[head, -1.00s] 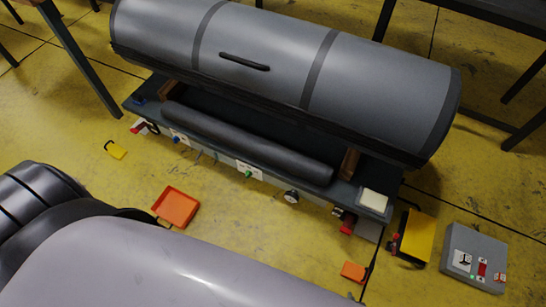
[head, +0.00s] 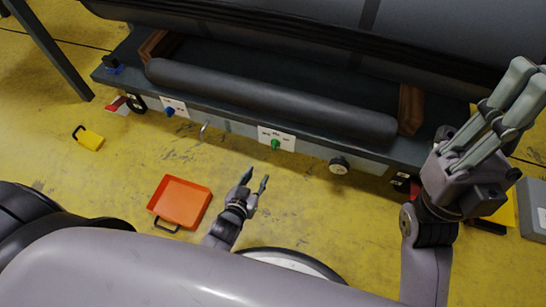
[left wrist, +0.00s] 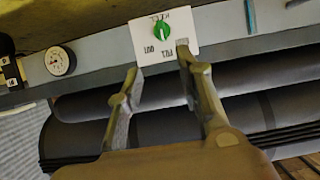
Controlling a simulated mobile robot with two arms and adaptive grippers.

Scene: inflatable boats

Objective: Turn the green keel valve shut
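The green keel valve (head: 275,144) is a small round knob on a white label plate (head: 289,138) on the front of the grey bench. In the left wrist view the green knob (left wrist: 160,29) has a pale pointer line, and the printed words on its plate appear upside down. My left gripper (head: 256,179) is open and empty, below and in front of the valve, apart from it. Its two spread fingers (left wrist: 160,82) point toward the plate. My right gripper (head: 525,85) is raised at the right, away from the valve; its finger gap is unclear.
A blue knob (head: 169,112) and a metal lever (head: 204,130) are left of the valve. A round gauge (head: 339,165) is to its right. A dark roller (head: 270,101) lies above. An orange tray (head: 183,199) and yellow item (head: 89,138) are on the floor.

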